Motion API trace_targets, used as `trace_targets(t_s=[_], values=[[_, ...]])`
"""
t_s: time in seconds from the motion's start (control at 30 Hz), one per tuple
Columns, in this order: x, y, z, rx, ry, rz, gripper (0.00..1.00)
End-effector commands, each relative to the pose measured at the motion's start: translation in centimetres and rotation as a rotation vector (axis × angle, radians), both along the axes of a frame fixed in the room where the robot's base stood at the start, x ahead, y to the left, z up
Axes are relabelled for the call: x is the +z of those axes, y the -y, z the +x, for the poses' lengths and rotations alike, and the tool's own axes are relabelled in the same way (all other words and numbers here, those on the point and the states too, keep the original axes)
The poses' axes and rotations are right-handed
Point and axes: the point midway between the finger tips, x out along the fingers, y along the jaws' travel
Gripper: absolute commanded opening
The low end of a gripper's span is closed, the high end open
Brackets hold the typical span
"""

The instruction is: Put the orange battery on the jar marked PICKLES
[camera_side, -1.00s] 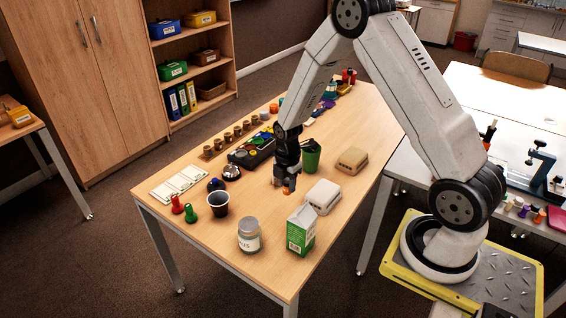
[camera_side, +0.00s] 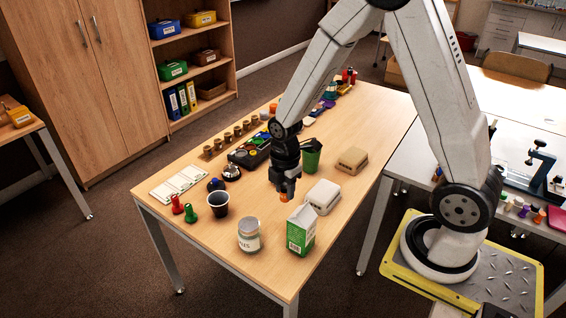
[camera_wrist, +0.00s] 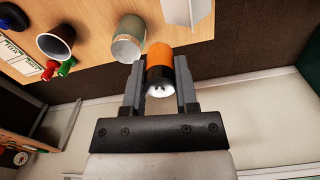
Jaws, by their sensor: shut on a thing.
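My gripper (camera_side: 285,188) is shut on the orange battery (camera_side: 284,197) and holds it above the table, behind the jar in the side view. In the wrist view the battery (camera_wrist: 159,63) is orange with a black band and a pale metal end, between the two fingers (camera_wrist: 159,84). The jar (camera_side: 249,236) is pale grey-green glass with a lighter lid and a white label, of which only the last letters show. It stands upright near the table's front edge. In the wrist view the jar (camera_wrist: 127,40) is just left of the battery, apart from it.
A green and white carton (camera_side: 301,230) stands right of the jar. A white box (camera_side: 323,197) and a green bin (camera_side: 311,158) stand farther back. Bare table surrounds the jar.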

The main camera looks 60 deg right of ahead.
Motion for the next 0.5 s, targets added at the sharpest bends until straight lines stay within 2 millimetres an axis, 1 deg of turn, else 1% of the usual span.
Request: trace_targets(t_s=[0.03,0.2,0.33,0.5], values=[[0.7,-0.9,-0.7,0.003,0.003,0.0,0.0],[2.2,-2.9,-3.0,-0.009,0.003,0.0,0.0],[3.0,-4.0,-4.4,-0.016,0.003,0.0,0.0],[3.5,-4.7,-5.5,-0.021,0.001,-0.001,0.0]])
